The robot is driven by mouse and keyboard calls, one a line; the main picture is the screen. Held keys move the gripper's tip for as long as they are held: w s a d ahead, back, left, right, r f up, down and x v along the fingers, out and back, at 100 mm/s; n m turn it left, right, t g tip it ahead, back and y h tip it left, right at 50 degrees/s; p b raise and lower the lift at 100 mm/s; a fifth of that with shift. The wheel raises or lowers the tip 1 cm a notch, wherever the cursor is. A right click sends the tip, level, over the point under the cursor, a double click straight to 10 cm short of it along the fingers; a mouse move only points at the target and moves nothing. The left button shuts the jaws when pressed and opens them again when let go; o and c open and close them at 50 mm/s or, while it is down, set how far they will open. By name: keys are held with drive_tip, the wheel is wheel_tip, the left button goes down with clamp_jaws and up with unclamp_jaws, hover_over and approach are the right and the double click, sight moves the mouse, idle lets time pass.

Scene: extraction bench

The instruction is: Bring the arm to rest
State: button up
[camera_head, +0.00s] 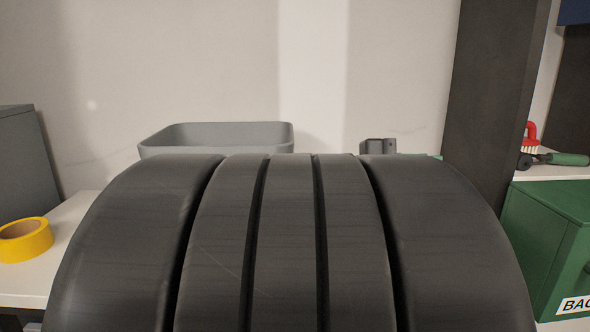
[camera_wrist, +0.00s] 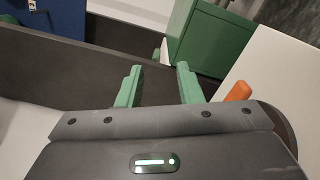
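My gripper (camera_wrist: 160,70) shows in the wrist view as two green fingers standing well apart. Nothing is between the fingertips, so it is open and empty. Behind and below the fingers lies a dark panel or post surface, not visibly touched by them. In the head view my own dark arm fills the lower middle and hides much of the bench; my gripper does not show there.
In the head view a grey bin (camera_head: 217,139), yellow tape roll (camera_head: 25,240), dark post (camera_head: 497,95), green box (camera_head: 552,235) and red-handled brush (camera_head: 531,140) surround the arm. In the wrist view an orange object (camera_wrist: 238,92) lies close right of the fingers, near a green cabinet (camera_wrist: 213,38).

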drive_tip(key=shift+d, duration=1)
drive_tip(key=a+p, duration=0.2)
drive_tip(key=a, duration=1.1)
drive_tip(key=d+b, duration=0.2)
drive_tip(key=d, duration=1.2)
drive_tip(key=w+r+n+p, duration=0.7)
drive_tip(key=w+r+p, duration=0.2)
drive_tip(key=p, duration=0.7)
drive_tip(key=shift+a+r, duration=0.4)
drive_tip(key=shift+r, duration=0.45)
drive_tip(key=shift+s+f, duration=0.1)
drive_tip(key=shift+s, duration=0.05)
